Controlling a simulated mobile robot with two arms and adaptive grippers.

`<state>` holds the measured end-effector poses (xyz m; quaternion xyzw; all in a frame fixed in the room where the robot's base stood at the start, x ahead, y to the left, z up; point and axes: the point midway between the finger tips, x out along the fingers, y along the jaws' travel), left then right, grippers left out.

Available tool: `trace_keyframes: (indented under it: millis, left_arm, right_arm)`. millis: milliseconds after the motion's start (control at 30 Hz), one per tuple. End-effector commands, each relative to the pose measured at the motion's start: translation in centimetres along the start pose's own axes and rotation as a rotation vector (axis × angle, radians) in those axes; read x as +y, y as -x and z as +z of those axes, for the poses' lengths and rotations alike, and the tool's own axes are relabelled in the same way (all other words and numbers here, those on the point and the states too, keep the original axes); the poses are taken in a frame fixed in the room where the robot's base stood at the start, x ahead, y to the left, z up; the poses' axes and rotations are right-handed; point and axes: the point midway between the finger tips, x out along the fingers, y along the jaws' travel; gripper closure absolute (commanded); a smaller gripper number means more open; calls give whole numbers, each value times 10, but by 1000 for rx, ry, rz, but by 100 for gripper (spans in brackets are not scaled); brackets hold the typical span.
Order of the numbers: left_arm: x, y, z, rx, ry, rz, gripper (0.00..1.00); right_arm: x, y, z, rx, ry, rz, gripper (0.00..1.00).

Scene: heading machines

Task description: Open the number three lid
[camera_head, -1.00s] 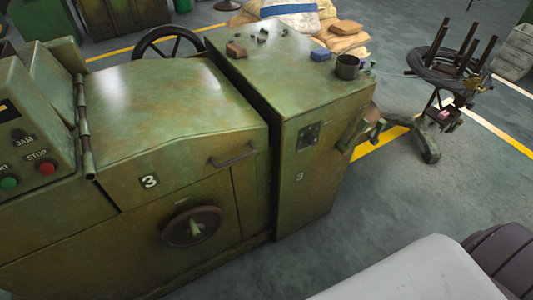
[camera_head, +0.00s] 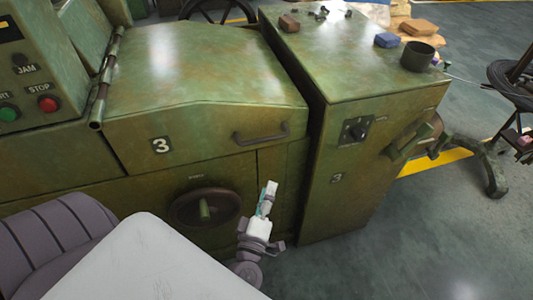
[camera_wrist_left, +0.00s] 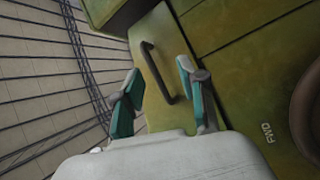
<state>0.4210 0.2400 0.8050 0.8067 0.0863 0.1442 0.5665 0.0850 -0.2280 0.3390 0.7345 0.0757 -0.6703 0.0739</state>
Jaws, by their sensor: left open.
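My right gripper is not in view.
A round handwheel (camera_head: 205,207) sits on the front panel left of my gripper. A green cabinet (camera_head: 365,110) stands to the right, with a dark cup (camera_head: 417,55) and small blocks on top. Open floor lies at the lower right.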

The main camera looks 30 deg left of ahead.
Motion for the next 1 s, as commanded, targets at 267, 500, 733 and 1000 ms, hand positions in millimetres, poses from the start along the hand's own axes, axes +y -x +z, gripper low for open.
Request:
trace_keyframes:
  millis: [267, 500, 733, 1000]
  left_arm:
    - [27, -6, -37, 160, 230, 6, 59]
    - [30, -47, -44, 160, 227, 9, 59]
    - [28, -96, -52, 159, 226, 9, 59]
    - [26, -130, -56, 157, 225, 6, 59]
  right_arm:
    - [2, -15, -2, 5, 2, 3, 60]
    - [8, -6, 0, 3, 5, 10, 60]
    - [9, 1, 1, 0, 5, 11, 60]
    - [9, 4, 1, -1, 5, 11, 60]
